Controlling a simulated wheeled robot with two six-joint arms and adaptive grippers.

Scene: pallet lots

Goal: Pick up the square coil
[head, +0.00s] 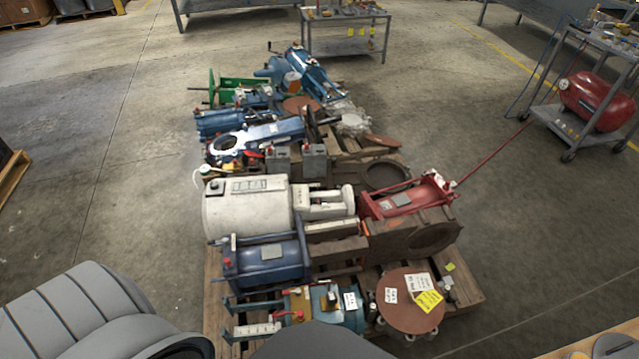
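Pallets (215,318) loaded with many valve and actuator parts stand on the floor in the middle of the head view. Two small grey box-shaped blocks, a left one (278,161) and a right one (314,162), sit side by side near the middle of the load, behind the white cylinder. Either may be the square coil; I cannot tell which, and no part is clearly marked as it. My grey arm links show at the lower left and bottom edge. Neither gripper can be seen.
A large white cylinder (248,205), a dark blue actuator (265,262), a red actuator (410,196) and a round brown flange (408,302) crowd the load. A cart with a red tank (595,100) stands right. A grey table (345,40) stands behind.

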